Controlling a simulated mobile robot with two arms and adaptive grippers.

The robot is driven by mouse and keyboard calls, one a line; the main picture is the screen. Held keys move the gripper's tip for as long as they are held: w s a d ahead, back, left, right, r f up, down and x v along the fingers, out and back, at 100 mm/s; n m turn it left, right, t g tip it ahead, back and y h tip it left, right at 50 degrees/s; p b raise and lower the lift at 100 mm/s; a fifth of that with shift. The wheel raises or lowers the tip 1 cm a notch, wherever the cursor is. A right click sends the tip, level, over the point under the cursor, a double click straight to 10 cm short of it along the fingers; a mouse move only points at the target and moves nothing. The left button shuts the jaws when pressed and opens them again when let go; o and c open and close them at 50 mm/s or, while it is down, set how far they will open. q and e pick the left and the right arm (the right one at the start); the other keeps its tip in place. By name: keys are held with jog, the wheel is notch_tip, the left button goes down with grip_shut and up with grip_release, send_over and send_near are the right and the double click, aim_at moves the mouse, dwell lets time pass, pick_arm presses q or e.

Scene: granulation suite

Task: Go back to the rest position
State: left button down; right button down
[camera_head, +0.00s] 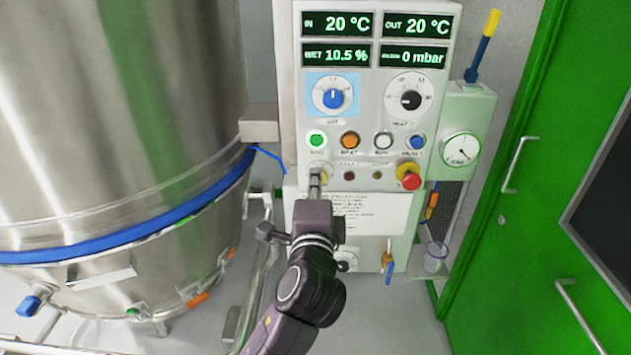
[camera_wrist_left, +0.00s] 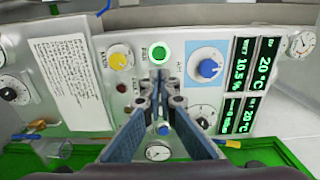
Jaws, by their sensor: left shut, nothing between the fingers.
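My left gripper (camera_head: 315,180) is in front of the control panel (camera_head: 285,85), with its fingers shut and nothing between them. I cannot tell whether the fingertips touch the panel. My right gripper is not in view.
A large steel vessel (camera_head: 110,120) with a blue band stands at the left, with pipework by its base. A red emergency stop (camera_head: 409,176), a gauge box (camera_head: 466,120) and a clear cup (camera_head: 436,256) are to the right. A green door (camera_head: 505,240) borders the right side.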

pick_arm(q)
jog(key=shift+s+r, duration=0.1)
notch_tip(320, 180, down, 27)
jog(key=a+n+g+h, duration=0.1)
jog(key=a+n+g, duration=0.1)
jog(key=g, duration=0.3)
jog(key=s+a+f+n+g, duration=0.2)
jog(key=s+f, duration=0.3)
jog(key=f, duration=0.7)
jog(key=s+a+f+n+g, duration=0.1)
jog(key=s+a+f+g, duration=0.3)
jog(key=f, duration=0.8)
jog(key=s+a+f+n+g, duration=0.2)
jog(key=s+a+f+n, duration=0.25)
jog(key=s+f, duration=0.85)
jog(key=s+a+f+n+g, duration=0.25)
jog(key=s+a+f, duration=0.45)
jog(key=s, duration=1)
jog(key=s+a+f+n, duration=0.1)
jog(key=s+f, duration=0.1)
jog(key=s, duration=0.5)
jog(key=s+a+f+n+g+y, duration=0.1)
jog(key=s+f+n, duration=0.1)
jog(key=s, duration=0.6)
jog(key=shift+s+a+f+n, duration=0.3)
jog(key=shift+a+f, duration=0.1)
jog(key=shift+f, duration=0.4)
jog(key=shift+w+g, duration=0.1)
jog(key=shift+g, duration=0.15)
